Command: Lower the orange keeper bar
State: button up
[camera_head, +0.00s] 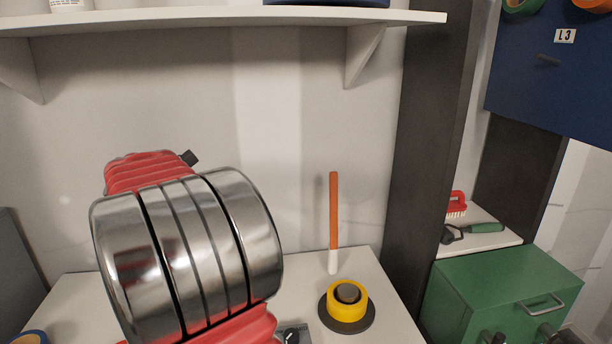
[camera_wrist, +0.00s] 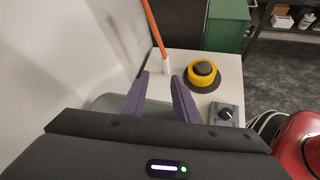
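The orange keeper bar (camera_head: 334,208) stands nearly upright at the back of the white bench, with a white lower end. In the wrist view the bar (camera_wrist: 154,35) rises beyond my fingers, and its white end (camera_wrist: 166,67) is just past the fingertips. My gripper (camera_wrist: 160,76) has two purple fingers spread apart with nothing between them. It looks apart from the bar, though the exact distance is hard to judge. My arm hides the gripper in the head view.
A yellow ring with a dark knob (camera_head: 347,294) sits on a dark disc right of the bar. A small grey box with a black dial (camera_wrist: 226,115) is nearer. A green case (camera_head: 505,285) and dark post (camera_head: 432,150) stand right. A shelf (camera_head: 220,18) hangs above.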

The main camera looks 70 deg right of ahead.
jog(key=s+d+r+g, duration=0.1)
jog(key=s+d+g, duration=0.2)
jog(key=d, duration=0.5)
jog(key=s+d+r+n+g, duration=0.1)
jog(key=s+d+r+g, duration=0.1)
jog(key=d+g, duration=0.3)
jog(key=s+d, duration=0.1)
jog(key=d, duration=0.2)
jog(key=shift+s+d+n, duration=0.15)
jog(key=shift+s+n, duration=0.1)
jog(key=shift+n, duration=0.05)
jog(key=x, duration=1.4)
jog(key=shift+w, duration=0.15)
grip_shut()
